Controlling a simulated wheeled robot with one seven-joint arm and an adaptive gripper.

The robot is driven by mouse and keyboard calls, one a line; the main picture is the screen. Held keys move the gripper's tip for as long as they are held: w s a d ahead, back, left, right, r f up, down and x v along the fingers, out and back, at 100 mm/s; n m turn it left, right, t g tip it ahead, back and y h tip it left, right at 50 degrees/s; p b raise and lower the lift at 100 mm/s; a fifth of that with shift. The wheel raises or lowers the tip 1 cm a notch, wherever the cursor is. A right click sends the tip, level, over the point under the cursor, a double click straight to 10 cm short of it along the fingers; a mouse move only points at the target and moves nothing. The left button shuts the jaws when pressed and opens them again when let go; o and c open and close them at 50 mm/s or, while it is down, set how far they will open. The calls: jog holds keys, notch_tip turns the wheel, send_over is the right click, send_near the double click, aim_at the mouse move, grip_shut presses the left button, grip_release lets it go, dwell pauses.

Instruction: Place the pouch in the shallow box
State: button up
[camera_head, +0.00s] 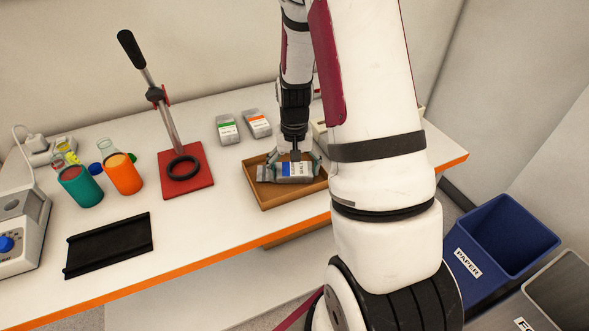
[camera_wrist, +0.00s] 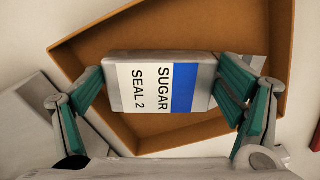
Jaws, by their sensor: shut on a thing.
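The pouch (camera_wrist: 145,90) is grey, with a white and blue label reading "SUGAR SEAL 2" in the wrist view. My gripper (camera_head: 291,163) is shut on it, one green-padded finger at each end. The pouch also shows in the head view (camera_head: 272,172), level over or in the shallow brown box (camera_head: 264,206). I cannot tell whether it touches the box floor. In the wrist view, the box (camera_wrist: 215,20) extends around the pouch. A grey and blue piece (camera_wrist: 256,63) shows behind the right finger; whether it is another pouch is unclear.
Pouches with green (camera_head: 228,130) and orange (camera_head: 257,123) labels lie behind the box. A red-based press (camera_head: 198,185) stands left. Teal (camera_head: 80,188) and orange (camera_head: 123,175) cups and a black tray (camera_head: 108,245) are farther left. My arm hides the table's right part.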

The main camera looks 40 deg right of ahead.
aim_at(294, 173)
jog(key=shift+f, duration=0.1)
jog(key=o, duration=1.2)
jog(key=shift+c, duration=0.2)
notch_tip(294, 173, up, 12)
jog(key=s+a+r+n+t, duration=0.3)
jog(key=s+a+r+n, duration=0.15)
jog(key=a+r, duration=0.8)
jog(key=s+a+r+n+t, duration=0.1)
jog(key=s+a+r, duration=0.1)
jog(key=s, duration=0.3)
jog(key=s+a+r+n+t, duration=0.1)
jog(key=s+a+r+n, duration=0.1)
jog(key=s+a, duration=0.2)
jog(key=shift+s+a+r+b, duration=0.3)
jog(key=shift+s+b, duration=0.15)
jog(key=shift+s, duration=0.5)
